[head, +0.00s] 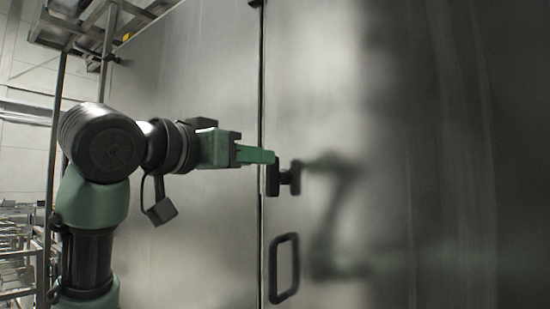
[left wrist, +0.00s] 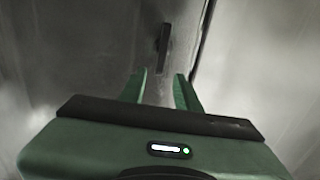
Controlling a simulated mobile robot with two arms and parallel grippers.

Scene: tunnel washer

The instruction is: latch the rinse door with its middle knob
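The rinse door (head: 380,120) is a tall brushed metal panel to the right of a dark vertical seam. Its black knob (head: 273,179) is at mid-height just right of the seam, with a bar that looks upright. In the left wrist view the knob (left wrist: 163,48) shows as a dark bar beyond the fingertips. My left gripper (head: 274,157) reaches in from the left, its green fingers close to the knob's upper part in the picture. In the left wrist view the fingers (left wrist: 160,76) are apart with nothing between them. My right gripper is not in view.
A black loop handle (head: 284,268) is on the door below the knob. A flat metal panel (head: 205,240) lies left of the seam (head: 261,80). The door mirrors my arm. Metal framework (head: 95,25) stands at the far left.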

